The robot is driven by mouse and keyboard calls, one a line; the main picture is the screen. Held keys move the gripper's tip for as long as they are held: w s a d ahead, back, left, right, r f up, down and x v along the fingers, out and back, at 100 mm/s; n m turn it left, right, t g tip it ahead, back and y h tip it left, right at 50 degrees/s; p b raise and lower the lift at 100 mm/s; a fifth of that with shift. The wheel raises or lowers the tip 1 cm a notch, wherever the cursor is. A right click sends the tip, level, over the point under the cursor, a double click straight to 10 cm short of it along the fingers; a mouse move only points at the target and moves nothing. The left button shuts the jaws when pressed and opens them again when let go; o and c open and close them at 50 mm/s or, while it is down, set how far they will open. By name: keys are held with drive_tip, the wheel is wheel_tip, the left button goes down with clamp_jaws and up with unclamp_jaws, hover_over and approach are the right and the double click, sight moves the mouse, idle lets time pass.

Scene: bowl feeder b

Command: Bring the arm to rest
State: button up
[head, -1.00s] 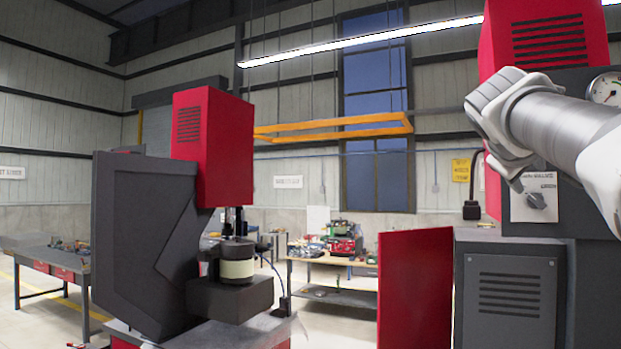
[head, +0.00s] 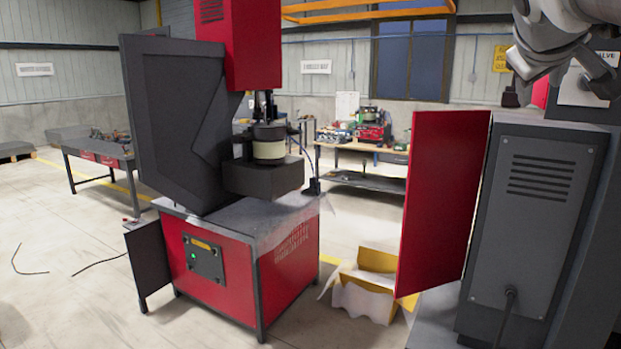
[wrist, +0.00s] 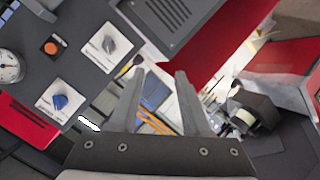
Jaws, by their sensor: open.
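My arm shows at the upper right of the head view, in front of the dark grey machine cabinet. My gripper (wrist: 160,72) shows in the wrist view with its two grey fingers apart and nothing between them. In the head view the fingers are hard to make out at the arm's end. Beyond the gripper, the wrist view shows a grey control panel (wrist: 82,62) with a grey knob (wrist: 110,43), a blue knob (wrist: 60,101) and a gauge (wrist: 10,66). The gripper appears apart from these.
A red and black machine (head: 240,255) stands left of centre. A red panel (head: 443,200) stands beside the grey cabinet (head: 535,215) at right. A yellow bin (head: 375,272) sits on the floor between them. Workbenches stand behind. The floor at lower left is mostly clear, with thin cables.

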drive_tip(key=s+a+f+g+y, duration=0.1)
drive_tip(key=s+a+f+y, duration=0.1)
drive_tip(key=s+a+f, duration=0.4)
drive_tip(key=s+a+f+g+y, duration=0.2)
drive_tip(key=s+a+f, duration=0.4)
drive_tip(key=f, duration=1.1)
drive_tip(key=s+a+f+g+y, duration=0.2)
drive_tip(key=s+a+f+y, duration=0.2)
drive_tip(key=f, duration=0.7)
drive_tip(key=s+a, duration=0.2)
drive_tip(key=a, duration=0.1)
drive_tip(key=shift+s+f+m, duration=0.25)
drive_tip(key=shift+m, duration=0.15)
drive_tip(key=shift+d, duration=0.1)
